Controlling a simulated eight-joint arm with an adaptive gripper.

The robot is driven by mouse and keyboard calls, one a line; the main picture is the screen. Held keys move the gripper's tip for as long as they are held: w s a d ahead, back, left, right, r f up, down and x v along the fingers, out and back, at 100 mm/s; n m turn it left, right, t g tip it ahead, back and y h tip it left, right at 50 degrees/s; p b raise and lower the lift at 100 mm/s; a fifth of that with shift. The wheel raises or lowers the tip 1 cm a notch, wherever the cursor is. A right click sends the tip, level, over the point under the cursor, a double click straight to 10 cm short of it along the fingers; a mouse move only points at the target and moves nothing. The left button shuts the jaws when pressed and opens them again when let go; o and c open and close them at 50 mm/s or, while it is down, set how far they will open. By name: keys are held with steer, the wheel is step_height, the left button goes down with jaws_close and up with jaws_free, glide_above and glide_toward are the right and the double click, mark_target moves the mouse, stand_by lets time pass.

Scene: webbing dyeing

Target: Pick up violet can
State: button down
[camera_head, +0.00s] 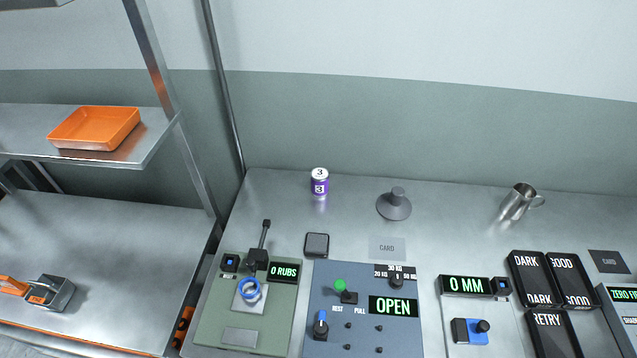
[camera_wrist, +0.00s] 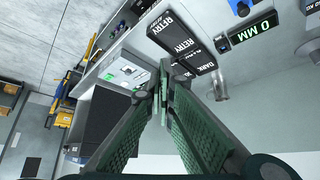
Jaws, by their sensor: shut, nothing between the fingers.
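The violet can (camera_head: 320,182) stands upright near the back of the metal table in the head view, with a white top band and a "3" on it. It is not seen in the wrist view. My gripper (camera_wrist: 163,75) shows in the wrist view, its two green ridged fingers shut together at the tips with nothing between them. My gripper does not show in the head view, so its distance from the can cannot be told.
A grey knobbed weight (camera_head: 394,205) and a metal mug (camera_head: 518,203) stand right of the can. Control panels (camera_head: 358,310) and dark labelled trays (camera_head: 535,278) fill the table's front. A shelf with an orange tray (camera_head: 94,128) is at left. Table around the can is clear.

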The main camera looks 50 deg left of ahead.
steer(key=c, duration=1.5)
jaws_free()
steer(key=shift+c, duration=0.2)
steer(key=shift+a, duration=0.1)
steer(key=w+a+f+n+y+b, duration=0.1)
steer(key=w+a+f+n+y, duration=0.3)
steer(key=a, duration=0.9)
steer(key=w+a+r+n+g+y+b, duration=0.15)
steer(key=w+a, duration=0.45)
steer(key=a, duration=0.6)
steer(key=w+a+f+n+y+b, duration=0.25)
steer(key=w+a+n, duration=0.2)
steer(key=a, duration=0.85)
steer(key=n+g+y+b, duration=0.3)
steer(key=n+g+y, duration=0.2)
steer(key=n, duration=0.2)
glide_toward(325, 184)
steer(key=x, duration=0.5)
steer(key=shift+a+f, duration=0.1)
steer(key=shift+f, duration=0.1)
